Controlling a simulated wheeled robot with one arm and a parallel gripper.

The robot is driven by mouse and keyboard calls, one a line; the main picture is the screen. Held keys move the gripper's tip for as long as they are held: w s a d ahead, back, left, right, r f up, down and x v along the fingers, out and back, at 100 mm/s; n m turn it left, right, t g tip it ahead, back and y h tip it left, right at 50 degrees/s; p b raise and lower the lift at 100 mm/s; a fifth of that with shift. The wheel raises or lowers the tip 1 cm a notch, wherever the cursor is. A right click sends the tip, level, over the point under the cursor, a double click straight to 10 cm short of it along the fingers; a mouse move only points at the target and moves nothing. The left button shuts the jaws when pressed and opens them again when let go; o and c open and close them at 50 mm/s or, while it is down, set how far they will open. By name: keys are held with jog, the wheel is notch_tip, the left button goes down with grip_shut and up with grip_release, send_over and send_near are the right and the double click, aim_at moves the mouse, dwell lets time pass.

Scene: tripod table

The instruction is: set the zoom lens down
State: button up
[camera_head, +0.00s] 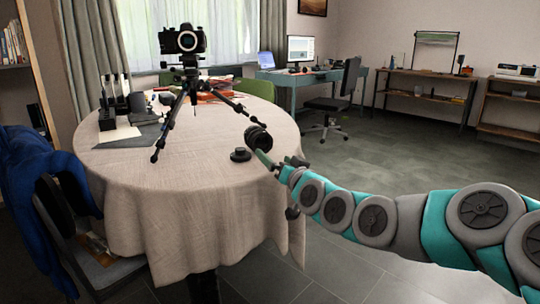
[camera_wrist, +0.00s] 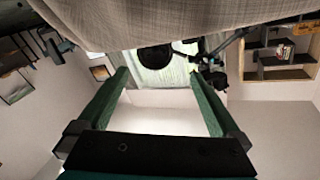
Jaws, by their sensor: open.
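The zoom lens (camera_head: 258,138) is a black ribbed cylinder at the right edge of the round, cloth-covered table (camera_head: 200,185). It looks slightly tilted in the head view, and its base is partly hidden by my gripper (camera_head: 276,162). In the wrist view, which is upside down, a dark round shape that looks like the lens (camera_wrist: 153,57) shows beyond the open fingers (camera_wrist: 158,75). I see no finger closed on it. A small black round cap (camera_head: 240,154) lies on the cloth just left of the lens.
A camera (camera_head: 184,40) stands on a black tripod (camera_head: 190,90) with spread legs on the table. Black items (camera_head: 118,110) stand on the table's left side. A blue garment (camera_head: 45,190) hangs at the left. The front tabletop is clear.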

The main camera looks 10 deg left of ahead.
jog(key=shift+s+d, duration=0.35)
jog(key=shift+s, duration=0.3)
jog(key=s+d+f+n+g+h, duration=0.1)
jog(key=s+d+f+g+h, duration=0.15)
jog(key=s+f+g, duration=0.45)
jog(key=s+d+f+n+g+h, duration=0.15)
jog(key=s+d+f, duration=0.25)
jog(key=s+f, duration=0.6)
jog(key=s+d+f+m+g+h, duration=0.1)
jog(key=s+d+g, duration=0.2)
jog(key=s, duration=0.6)
jog(key=s+d+f+m+g+h, duration=0.1)
jog(key=s+d+f+g+h, duration=0.1)
jog(key=s+d, duration=0.4)
jog(key=s+d+f+m+g+h, duration=0.1)
jog(key=s+d+g, duration=0.3)
jog(key=s, duration=1)
jog(key=shift+s+d+f+m+h, duration=0.2)
jog(key=shift+d+m+h, duration=0.25)
jog(key=shift+h, duration=0.05)
jog(key=shift+w, duration=0.1)
